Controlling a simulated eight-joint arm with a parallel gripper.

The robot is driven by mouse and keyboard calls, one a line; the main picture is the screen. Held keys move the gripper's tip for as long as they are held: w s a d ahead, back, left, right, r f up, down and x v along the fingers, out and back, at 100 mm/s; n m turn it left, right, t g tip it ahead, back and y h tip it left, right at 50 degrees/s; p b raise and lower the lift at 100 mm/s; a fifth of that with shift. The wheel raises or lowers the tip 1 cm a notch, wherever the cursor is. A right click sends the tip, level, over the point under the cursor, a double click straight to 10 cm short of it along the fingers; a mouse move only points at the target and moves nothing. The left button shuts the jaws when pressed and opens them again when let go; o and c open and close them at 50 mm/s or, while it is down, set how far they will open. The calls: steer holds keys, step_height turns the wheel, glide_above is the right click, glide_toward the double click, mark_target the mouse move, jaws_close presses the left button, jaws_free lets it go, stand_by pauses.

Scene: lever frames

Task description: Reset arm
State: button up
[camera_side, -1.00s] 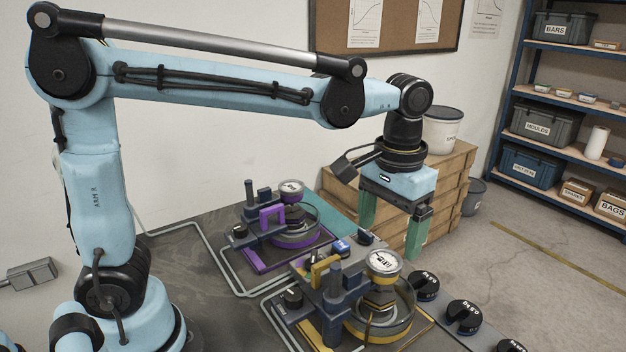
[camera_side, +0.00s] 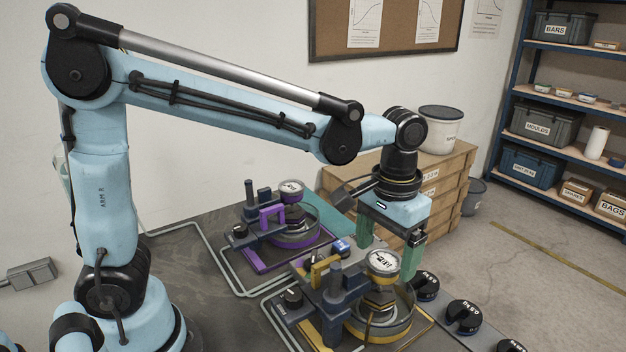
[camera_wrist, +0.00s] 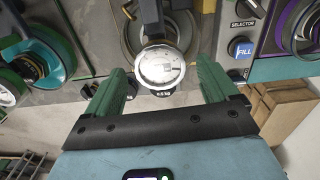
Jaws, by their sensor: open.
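My gripper (camera_side: 385,262) hangs pointing down over the yellow-trimmed lever frame (camera_side: 330,330). Its two green fingers are apart, with nothing held between them. In the side view the fingers are beside and behind the round white gauge (camera_side: 383,263) of that frame. In the wrist view my gripper (camera_wrist: 160,72) shows its fingers on either side of a round gauge face (camera_wrist: 160,67); I cannot tell whether they touch it. The purple-trimmed lever frame (camera_side: 268,216) stands behind and to the left, clear of the gripper.
Black slotted weights (camera_side: 464,316) lie in a row at the right. A blue FILL button (camera_wrist: 241,48) and SELECTOR knob (camera_wrist: 247,8) show in the wrist view. Wooden crates (camera_side: 450,185) with a pale bucket (camera_side: 441,128) stand behind the gripper. Shelving (camera_side: 560,90) stands at right.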

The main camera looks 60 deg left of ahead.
mark_target(384, 260)
step_height(384, 260, up, 12)
step_height(384, 260, down, 12)
steer(key=shift+f, duration=0.25)
steer(key=shift+r+m, duration=0.1)
steer(key=shift+m, duration=0.4)
step_height(384, 260, up, 12)
steer(key=f, duration=1.1)
steer(key=shift+w+f, duration=0.3)
steer(key=shift+f, duration=0.2)
steer(key=shift+n, duration=0.8)
steer(key=shift+o, duration=0.3)
